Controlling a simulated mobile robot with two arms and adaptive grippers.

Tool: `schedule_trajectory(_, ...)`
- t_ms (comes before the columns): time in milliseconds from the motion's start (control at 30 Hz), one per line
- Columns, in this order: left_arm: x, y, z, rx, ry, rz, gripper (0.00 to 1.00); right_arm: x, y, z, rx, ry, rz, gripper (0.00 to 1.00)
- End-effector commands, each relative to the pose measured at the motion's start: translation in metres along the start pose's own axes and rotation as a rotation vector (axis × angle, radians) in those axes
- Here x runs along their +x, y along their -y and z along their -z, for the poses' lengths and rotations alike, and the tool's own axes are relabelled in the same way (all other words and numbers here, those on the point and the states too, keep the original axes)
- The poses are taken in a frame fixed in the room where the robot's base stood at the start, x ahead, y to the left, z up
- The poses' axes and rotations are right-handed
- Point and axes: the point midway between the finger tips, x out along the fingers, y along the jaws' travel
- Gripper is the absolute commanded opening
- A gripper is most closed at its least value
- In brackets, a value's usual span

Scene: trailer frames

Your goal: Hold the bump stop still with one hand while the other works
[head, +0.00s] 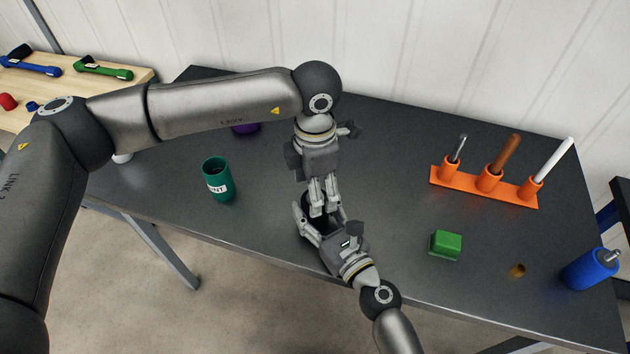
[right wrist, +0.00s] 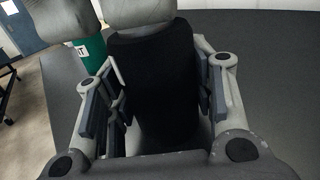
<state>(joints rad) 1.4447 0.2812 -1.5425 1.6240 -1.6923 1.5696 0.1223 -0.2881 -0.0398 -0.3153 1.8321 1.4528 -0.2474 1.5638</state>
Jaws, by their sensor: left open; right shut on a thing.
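The bump stop is the black, upright block-like piece that shows in the right wrist view (right wrist: 160,85), between the right gripper's fingers. My right gripper (head: 324,224) is shut on it near the table's front edge; in the head view the grippers mostly hide the bump stop. My left gripper (head: 323,207) points down right over the bump stop, with its fingers slightly apart. Its grey fingers also show at the top of the right wrist view. I cannot tell whether they touch the bump stop.
On the dark table (head: 390,160) stand a green labelled cup (head: 218,182), an orange rack (head: 485,190) with three tools, a green block (head: 445,244), a small brass piece (head: 517,270) and a blue cylinder (head: 588,270). A purple thing (head: 245,128) is partly behind my left arm.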

Motion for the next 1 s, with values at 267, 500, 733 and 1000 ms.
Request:
schedule_trajectory(267, -0.0002, 0.0001, 0.0000, 0.000, -0.001, 0.000, 0.43, 0.0000, 0.0000, 0.0003, 0.000, 0.000, 0.000, 0.22)
schedule_trajectory(500, -0.0004, 0.0000, 0.0000, 0.002, -0.001, 0.000, 0.20, 0.0000, 0.0000, 0.0002, 0.000, 0.000, 0.000, 0.22)
schedule_trajectory(733, -0.0006, -0.0002, 0.0001, 0.195, -0.001, 0.000, 0.20, 0.0000, 0.0000, 0.0002, 0.000, 0.000, 0.000, 0.22)
schedule_trajectory(1000, -0.0006, -0.0003, 0.0002, 0.518, -0.001, 0.000, 0.20, 0.0000, 0.0000, 0.0001, 0.000, 0.000, 0.000, 0.22)
